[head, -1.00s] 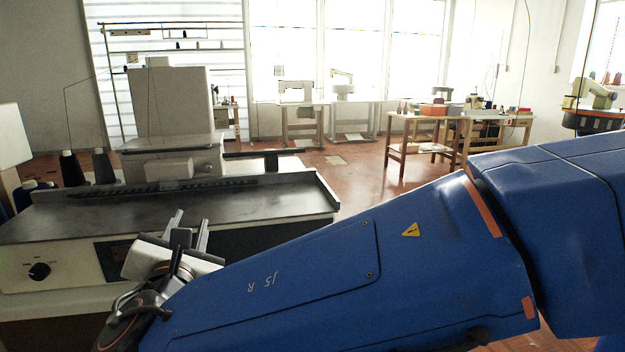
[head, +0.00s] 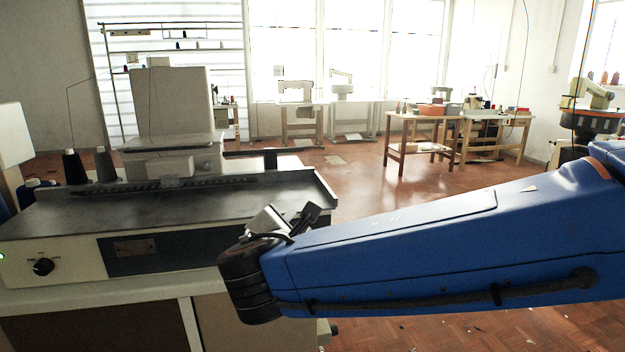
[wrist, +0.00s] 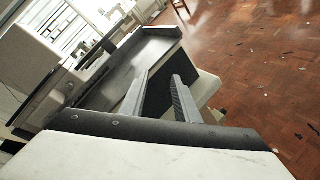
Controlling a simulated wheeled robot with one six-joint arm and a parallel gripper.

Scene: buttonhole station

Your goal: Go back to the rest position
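My gripper (head: 292,216) is in front of the right end of the machine's dark metal bed (head: 110,215) in the head view. In the wrist view my gripper (wrist: 160,82) shows two grey fingers standing apart, with nothing between them. The fingers point toward the machine's right end and appear clear of it. My blue arm reaches in from the right of the head view. No object is held.
The buttonhole machine head (head: 172,105) rises behind the bed, with dark thread cones (head: 74,167) to its left. A black knob (head: 43,267) is on the front panel. A wooden table (head: 412,150) stands far right. Open brown floor (wrist: 255,75) lies right of the machine.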

